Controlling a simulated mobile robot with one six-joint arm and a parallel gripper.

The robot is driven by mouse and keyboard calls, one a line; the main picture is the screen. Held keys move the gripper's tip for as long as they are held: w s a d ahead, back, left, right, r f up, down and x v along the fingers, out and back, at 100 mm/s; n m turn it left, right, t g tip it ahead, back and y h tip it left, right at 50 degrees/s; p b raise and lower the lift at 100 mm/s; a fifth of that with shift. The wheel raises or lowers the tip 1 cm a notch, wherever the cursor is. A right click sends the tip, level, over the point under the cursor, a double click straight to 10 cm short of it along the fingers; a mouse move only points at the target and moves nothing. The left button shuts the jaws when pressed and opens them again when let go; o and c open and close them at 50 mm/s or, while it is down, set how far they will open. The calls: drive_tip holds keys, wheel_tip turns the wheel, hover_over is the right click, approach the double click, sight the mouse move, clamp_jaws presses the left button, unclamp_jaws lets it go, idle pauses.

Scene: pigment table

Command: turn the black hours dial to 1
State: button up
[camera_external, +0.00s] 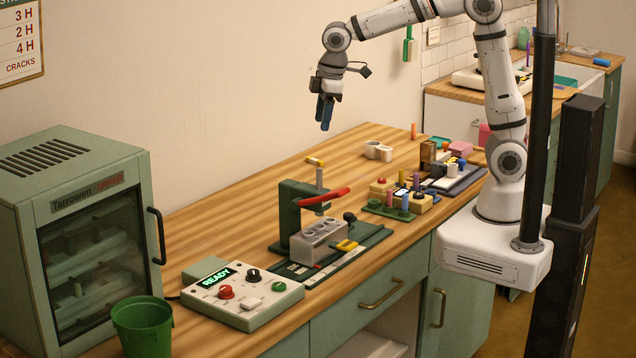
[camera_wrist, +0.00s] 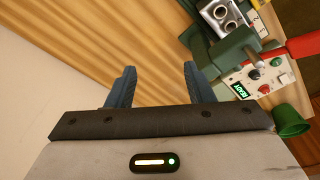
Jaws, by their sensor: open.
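The black hours dial (camera_external: 254,275) sits on the top of a pale control box (camera_external: 275,300), right of a green READY display. A red knob (camera_external: 226,292) and a green knob (camera_external: 279,286) are on the same panel. The dial's setting is too small to read. In the wrist view the dial (camera_wrist: 254,74) shows small at the right, beyond the right finger. My gripper (camera_external: 325,118) is high above the back of the table, up and to the right of the box. Its blue fingers (camera_wrist: 160,80) are apart with nothing between them.
A dark green press (camera_external: 292,215) with a red lever (camera_external: 325,198) stands between the box and the other tools. A green dryer cabinet (camera_external: 95,170) and a green bin (camera_external: 143,325) are on the left. Bare wood lies behind the press.

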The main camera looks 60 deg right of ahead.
drive_tip(key=w+a+f+n, duration=0.2)
drive_tip(key=a+f+n, duration=0.15)
drive_tip(key=a, duration=0.75)
drive_tip(key=n+g, duration=0.1)
drive_tip(key=n, duration=0.6)
approach(253, 270)
drive_tip(key=shift+w+a+f+h, duration=0.1)
drive_tip(key=shift+a+f+h, duration=0.15)
drive_tip(key=shift+h, duration=0.15)
drive_tip(key=shift+a+f, duration=0.15)
drive_tip(key=shift+f, duration=0.05)
wheel_tip(253, 270, down, 7)
drive_tip(key=shift+f+p, duration=0.2)
drive_tip(key=shift+p, duration=0.9)
drive_tip(key=shift+c, duration=0.6)
drive_tip(key=shift+w+m, duration=0.1)
drive_tip(key=shift+m, duration=0.15)
drive_tip(key=c, duration=0.9)
